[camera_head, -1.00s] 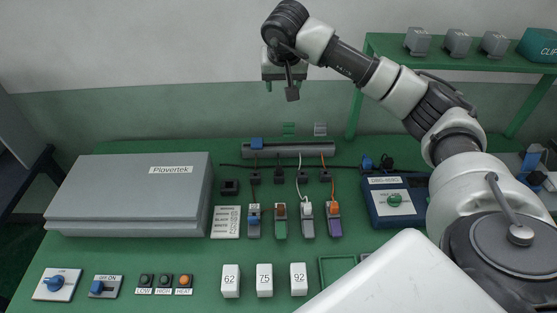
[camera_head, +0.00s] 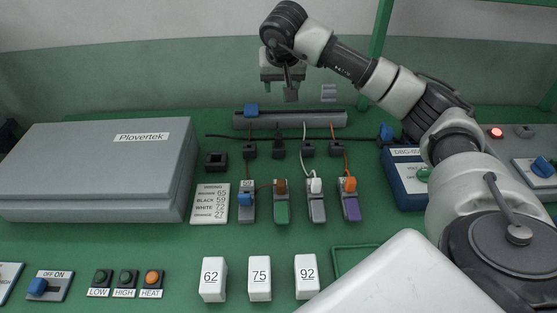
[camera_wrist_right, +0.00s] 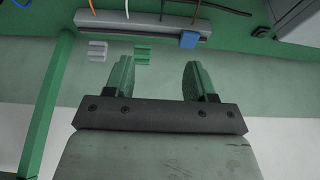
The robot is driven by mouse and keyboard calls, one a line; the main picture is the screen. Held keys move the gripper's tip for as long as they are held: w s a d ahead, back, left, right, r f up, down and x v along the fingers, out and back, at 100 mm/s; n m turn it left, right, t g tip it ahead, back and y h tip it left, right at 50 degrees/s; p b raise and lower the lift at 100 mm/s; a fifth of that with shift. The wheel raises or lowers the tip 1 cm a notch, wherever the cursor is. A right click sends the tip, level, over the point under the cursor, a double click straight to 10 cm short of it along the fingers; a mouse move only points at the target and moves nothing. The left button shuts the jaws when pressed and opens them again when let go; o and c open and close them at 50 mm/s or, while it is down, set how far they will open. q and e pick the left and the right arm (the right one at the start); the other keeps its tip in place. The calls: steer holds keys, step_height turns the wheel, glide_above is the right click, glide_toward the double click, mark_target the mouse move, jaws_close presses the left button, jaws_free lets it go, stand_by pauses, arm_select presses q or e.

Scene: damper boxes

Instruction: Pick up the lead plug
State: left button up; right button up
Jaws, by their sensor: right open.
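No part is labelled as the lead plug. A blue plug-like piece (camera_head: 386,132) sits at the right end of a black lead (camera_head: 365,138) behind the blue box; I cannot tell if it is the lead plug. Thin leads run from a grey rail (camera_head: 300,120) to several black blocks (camera_head: 308,149). Below stand connectors with blue (camera_head: 245,199), brown, white and orange (camera_head: 349,184) tops. My right gripper (camera_head: 291,92) hangs high near the rail; in the right wrist view its two fingers (camera_wrist_right: 156,78) are apart with nothing between them. My left gripper is not in view.
A large grey Plovertek case (camera_head: 95,165) stands left. A blue box (camera_head: 407,185) stands right, partly behind my arm. White blocks 62 (camera_head: 212,280), 75 and 92 stand in front, beside switches and buttons. A green post (camera_head: 381,40) rises behind my arm.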

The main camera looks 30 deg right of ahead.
steer(key=b, duration=0.7)
glide_toward(279, 136)
steer(key=x, duration=0.5)
steer(key=shift+d, duration=0.25)
steer(key=shift+a+x, duration=0.1)
steer(key=shift+x, duration=1.25)
steer(key=shift+a+x, duration=0.15)
steer(key=shift+x, duration=1.2)
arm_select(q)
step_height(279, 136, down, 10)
arm_select(e)
steer(key=shift+w, duration=0.1)
steer(key=shift+c, duration=0.4)
jaws_close()
